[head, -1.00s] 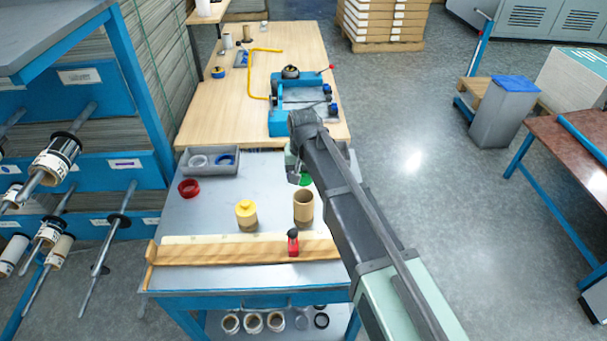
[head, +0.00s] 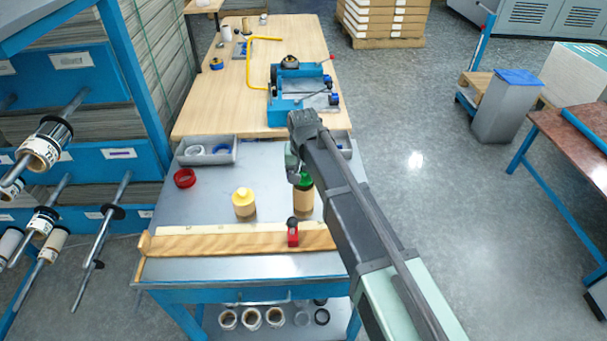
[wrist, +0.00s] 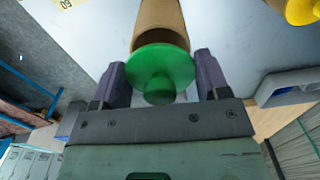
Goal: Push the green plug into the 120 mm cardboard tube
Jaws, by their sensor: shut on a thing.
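The brown cardboard tube (head: 303,201) stands upright on the grey bench. It also shows in the wrist view (wrist: 160,14). My gripper (head: 295,177) is over the tube and partly hidden by my arm in the head view. In the wrist view my gripper (wrist: 160,68) is shut on the green plug (wrist: 160,66), with a dark finger on each side of its disc. The plug is at the tube's mouth, and part of the dark opening shows beyond its rim. The plug (head: 307,180) shows only partly in the head view. How deep it sits cannot be told.
A yellow-capped tube (head: 244,204) stands left of the cardboard tube. A red ring (head: 185,178) lies further left. A wooden rule (head: 220,243) with a red stop (head: 292,233) crosses the front. Grey trays (head: 208,151) line the back, before a blue device (head: 290,88).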

